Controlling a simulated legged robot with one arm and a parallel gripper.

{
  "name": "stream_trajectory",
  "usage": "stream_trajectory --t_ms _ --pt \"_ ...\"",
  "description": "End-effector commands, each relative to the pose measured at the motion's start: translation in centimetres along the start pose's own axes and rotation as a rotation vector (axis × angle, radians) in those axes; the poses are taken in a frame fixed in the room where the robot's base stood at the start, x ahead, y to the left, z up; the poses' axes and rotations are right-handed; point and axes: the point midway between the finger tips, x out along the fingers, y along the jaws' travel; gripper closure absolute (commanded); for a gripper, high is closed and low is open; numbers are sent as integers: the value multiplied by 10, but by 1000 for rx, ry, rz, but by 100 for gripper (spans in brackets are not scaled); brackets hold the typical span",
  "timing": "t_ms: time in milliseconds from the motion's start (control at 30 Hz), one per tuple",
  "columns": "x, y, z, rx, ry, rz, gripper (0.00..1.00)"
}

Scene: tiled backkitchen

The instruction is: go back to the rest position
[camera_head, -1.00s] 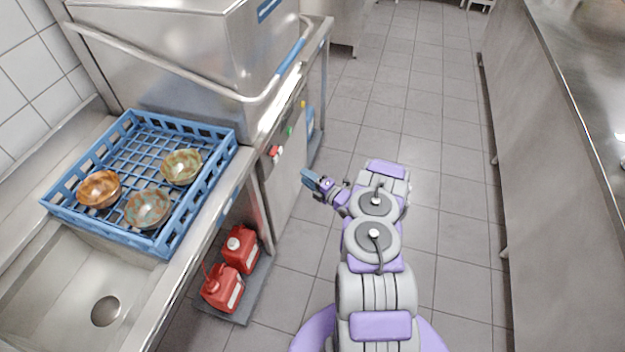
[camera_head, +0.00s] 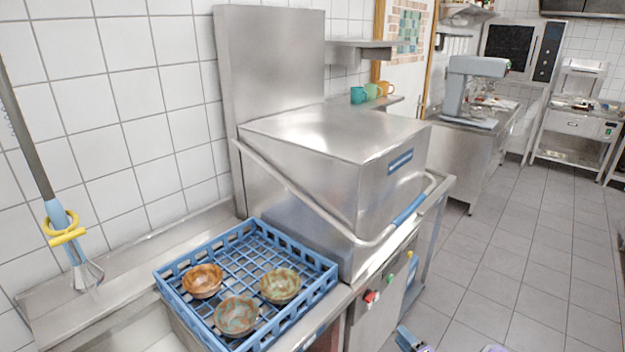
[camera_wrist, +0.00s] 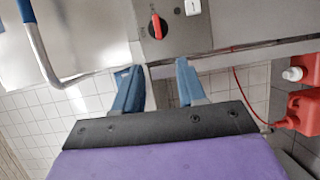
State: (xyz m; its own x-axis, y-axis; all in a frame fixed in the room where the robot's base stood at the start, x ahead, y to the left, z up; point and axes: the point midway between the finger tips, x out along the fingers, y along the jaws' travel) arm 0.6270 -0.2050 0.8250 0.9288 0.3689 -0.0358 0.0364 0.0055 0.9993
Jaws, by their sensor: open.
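My gripper (camera_wrist: 158,88) is open and empty in the wrist view, with its two blue fingers apart. It faces the steel front of the dishwasher, below a red knob (camera_wrist: 156,27). In the head view only a small part of my gripper (camera_head: 408,338) shows at the bottom edge, beside the dishwasher front. The rest of my arm is almost wholly out of the head view.
A blue dish rack (camera_head: 322,303) with three bowls stands on the counter, left of the hood dishwasher (camera_head: 310,150). Red canisters (camera_wrist: 300,112) are at the right of the wrist view. The tiled floor (camera_head: 500,260) to the right is clear.

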Motion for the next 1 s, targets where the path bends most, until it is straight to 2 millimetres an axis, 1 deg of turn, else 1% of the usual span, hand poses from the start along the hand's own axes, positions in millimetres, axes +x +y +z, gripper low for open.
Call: stream_trajectory --t_ms 33,67,100,167,200,367,400,467,500,667,733,867,1000 --pt "10 10 3 9 -7 -16 60" --pt "15 14 6 20 -14 -36 60" --pt "23 23 10 33 -27 -58 60" --pt "34 35 15 60 -50 -100 60" --pt "42 45 19 77 -66 -124 60" --pt "63 78 24 164 -135 -230 60" --pt "67 87 25 184 -154 -254 60" --pt "71 100 26 219 -185 -292 60" --pt "74 110 25 242 -206 -312 60" --pt "76 143 17 345 -293 -407 60" --pt "74 160 12 387 -334 -443 60" --pt "65 185 -3 477 -415 -514 60" --pt "48 213 -22 571 -508 -583 60"
